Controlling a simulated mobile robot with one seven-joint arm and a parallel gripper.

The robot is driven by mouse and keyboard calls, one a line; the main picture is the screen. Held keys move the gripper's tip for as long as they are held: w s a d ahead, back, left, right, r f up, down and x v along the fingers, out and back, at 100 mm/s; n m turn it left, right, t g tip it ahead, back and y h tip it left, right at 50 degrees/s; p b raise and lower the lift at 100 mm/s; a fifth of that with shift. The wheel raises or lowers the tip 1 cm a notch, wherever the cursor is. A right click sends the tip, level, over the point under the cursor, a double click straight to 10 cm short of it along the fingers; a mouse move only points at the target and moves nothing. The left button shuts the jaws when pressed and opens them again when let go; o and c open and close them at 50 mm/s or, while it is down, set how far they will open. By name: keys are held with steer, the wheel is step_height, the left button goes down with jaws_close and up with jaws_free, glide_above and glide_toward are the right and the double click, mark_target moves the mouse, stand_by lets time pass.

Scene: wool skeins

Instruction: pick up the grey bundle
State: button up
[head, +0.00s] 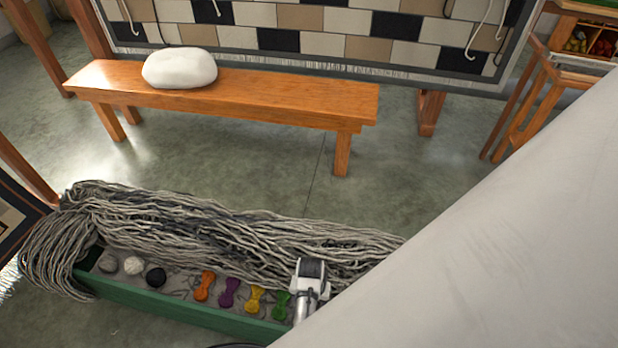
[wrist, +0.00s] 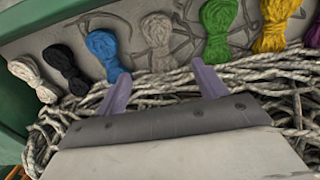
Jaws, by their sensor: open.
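A grey-beige bundle (wrist: 157,33) lies in the trough in the wrist view, in the row between a blue and a green skein. My gripper (wrist: 160,78) is open and empty. Its two purple fingers point toward this bundle, which shows just beyond and between the tips. I cannot tell how high the fingers are above it. In the head view my gripper (head: 310,282) is over the trough, right of the green skein; my arm hides what lies farther right. Another greyish bundle (head: 107,263) lies at the trough's left end.
A green-walled trough (head: 190,310) holds a row of skeins: white (head: 133,265), black (head: 155,277), orange (head: 205,286), purple (head: 229,292), yellow (head: 254,299), green (head: 281,304). Loose grey strands (head: 230,235) heap along it. A wooden bench (head: 290,95) carries a white bundle (head: 180,68).

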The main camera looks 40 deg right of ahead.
steer(key=f, duration=0.7)
steer(key=shift+w+d+f+b, duration=0.1)
steer(key=shift+w+f+b, duration=0.15)
steer(key=shift+b, duration=0.15)
steer(key=c, duration=1.1)
steer(key=shift+o, duration=0.2)
steer(key=shift+r, duration=0.15)
